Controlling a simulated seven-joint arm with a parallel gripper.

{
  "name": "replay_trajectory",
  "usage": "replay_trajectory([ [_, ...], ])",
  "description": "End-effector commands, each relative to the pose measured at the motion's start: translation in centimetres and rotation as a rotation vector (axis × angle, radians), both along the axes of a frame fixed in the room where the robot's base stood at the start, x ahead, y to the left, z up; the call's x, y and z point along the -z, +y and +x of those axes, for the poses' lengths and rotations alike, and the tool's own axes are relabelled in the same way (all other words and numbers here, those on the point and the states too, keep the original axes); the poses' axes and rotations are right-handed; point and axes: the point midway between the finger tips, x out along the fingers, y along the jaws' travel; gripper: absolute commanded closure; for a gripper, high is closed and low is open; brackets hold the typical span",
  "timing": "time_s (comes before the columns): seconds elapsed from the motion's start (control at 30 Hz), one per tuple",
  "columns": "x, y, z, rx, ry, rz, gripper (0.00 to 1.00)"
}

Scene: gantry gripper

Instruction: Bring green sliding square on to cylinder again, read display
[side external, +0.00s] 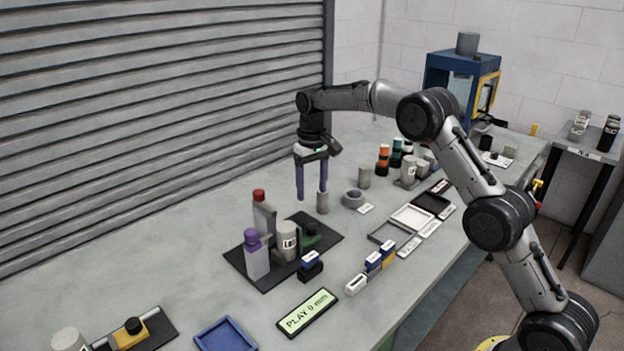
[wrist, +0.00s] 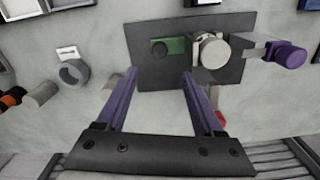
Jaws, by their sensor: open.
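The green sliding square (side external: 312,241), with a dark knob, sits on a black base plate (side external: 261,279). In the wrist view the green piece (wrist: 177,45) lies just left of the pale cylinder (wrist: 212,52); I cannot tell whether they touch. The cylinder (side external: 287,241) stands upright with a label, between the green piece and a purple-topped post (side external: 256,262). The display (side external: 307,313) reads "PLAY 0 mm". My gripper (side external: 311,194) is open and empty, pointing down behind the plate; its purple fingers (wrist: 159,72) also show in the wrist view.
A red-topped post (side external: 263,215) rises at the plate's back. A small grey cylinder (side external: 322,203) stands by my fingers, with a grey ring (side external: 352,198) to its right. Small labelled blocks (side external: 311,268) are in front. A blue tray (side external: 226,335) lies front left.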

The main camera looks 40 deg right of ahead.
Motion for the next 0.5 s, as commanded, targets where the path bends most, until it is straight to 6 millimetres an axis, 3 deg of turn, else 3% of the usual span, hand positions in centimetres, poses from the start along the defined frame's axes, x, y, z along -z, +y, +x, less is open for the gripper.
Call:
replay_trajectory([
  [0.2, -2.1, 0.0, 0.0, 0.000, 0.000, 0.000, 0.31],
  [0.5, -2.4, 0.0, 0.0, 0.000, 0.001, 0.000, 0.31],
])
